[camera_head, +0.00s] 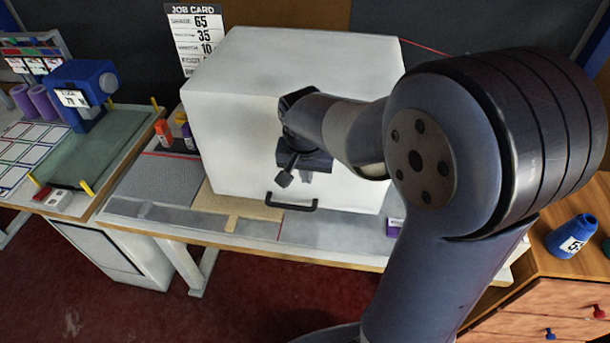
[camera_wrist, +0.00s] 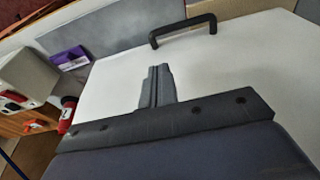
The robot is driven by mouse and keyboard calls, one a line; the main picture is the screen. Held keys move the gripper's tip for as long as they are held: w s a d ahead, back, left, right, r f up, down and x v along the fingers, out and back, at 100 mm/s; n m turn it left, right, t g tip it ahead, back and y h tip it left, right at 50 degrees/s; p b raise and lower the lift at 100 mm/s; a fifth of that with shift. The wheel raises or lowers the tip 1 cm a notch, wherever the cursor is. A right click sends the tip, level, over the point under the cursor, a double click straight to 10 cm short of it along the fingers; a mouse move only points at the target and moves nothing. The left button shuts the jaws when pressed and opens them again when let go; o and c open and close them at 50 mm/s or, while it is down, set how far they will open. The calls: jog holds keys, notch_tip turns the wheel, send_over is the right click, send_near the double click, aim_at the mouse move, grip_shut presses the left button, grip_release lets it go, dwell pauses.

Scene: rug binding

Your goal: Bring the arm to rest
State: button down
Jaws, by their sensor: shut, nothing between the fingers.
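My gripper (camera_head: 284,178) is in front of the large white box (camera_head: 235,110) on the bench, with my arm reaching in from the right. In the wrist view its fingers (camera_wrist: 157,85) are together with nothing between them, over the box's white face. The black handle (camera_head: 292,205) at the lower edge of that face is just below the gripper. The handle also shows in the wrist view (camera_wrist: 183,30), apart from the fingers. I cannot tell whether the gripper touches the box. My arm hides part of the box's right side.
A blue machine (camera_head: 82,88) stands on the left table near purple cylinders (camera_head: 40,100). A job card (camera_head: 195,40) is behind the box. A small purple block (camera_head: 395,227) lies at its lower right.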

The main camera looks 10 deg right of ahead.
aim_at(308, 208)
jog(key=shift+r, duration=0.2)
jog(key=shift+f, duration=0.1)
jog(key=b+x, duration=0.1)
jog(key=x, duration=1.1)
jog(key=shift+s+f, duration=0.15)
jog(key=shift+f, duration=0.1)
jog(key=shift+w+f, duration=0.2)
jog(key=shift+f, duration=0.25)
jog(key=shift+d, duration=0.1)
